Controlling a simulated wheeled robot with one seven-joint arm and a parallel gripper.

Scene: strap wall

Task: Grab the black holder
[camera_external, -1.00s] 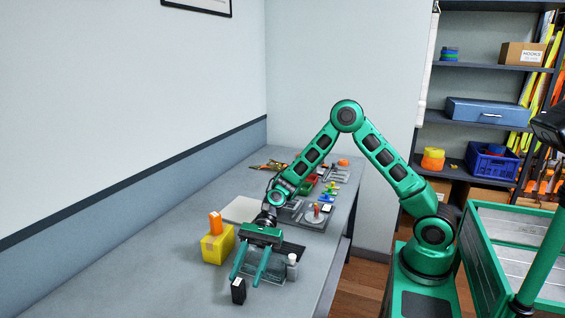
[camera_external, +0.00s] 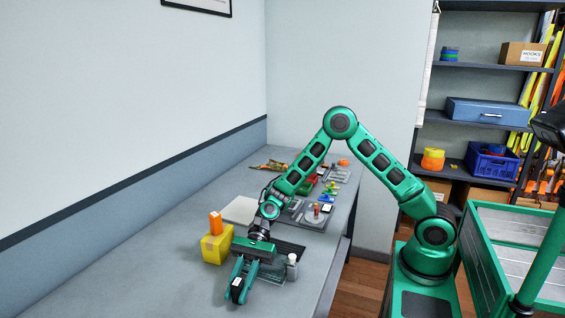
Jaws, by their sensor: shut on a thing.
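The black holder (camera_external: 237,288) is a small upright dark block with a pale top, near the front of the grey worktop. My green gripper (camera_external: 241,284) reaches over the worktop with its two fingers closed on the holder, one on each side. The fingers cover much of the holder's sides. From this view I cannot tell whether its base still touches the worktop.
A yellow block (camera_external: 216,246) with an orange piece (camera_external: 215,222) on top stands just left of my gripper. A small white bottle (camera_external: 292,262) stands close on the right, beside a dark tray. Several small parts lie farther back. The front-left worktop (camera_external: 120,275) is clear.

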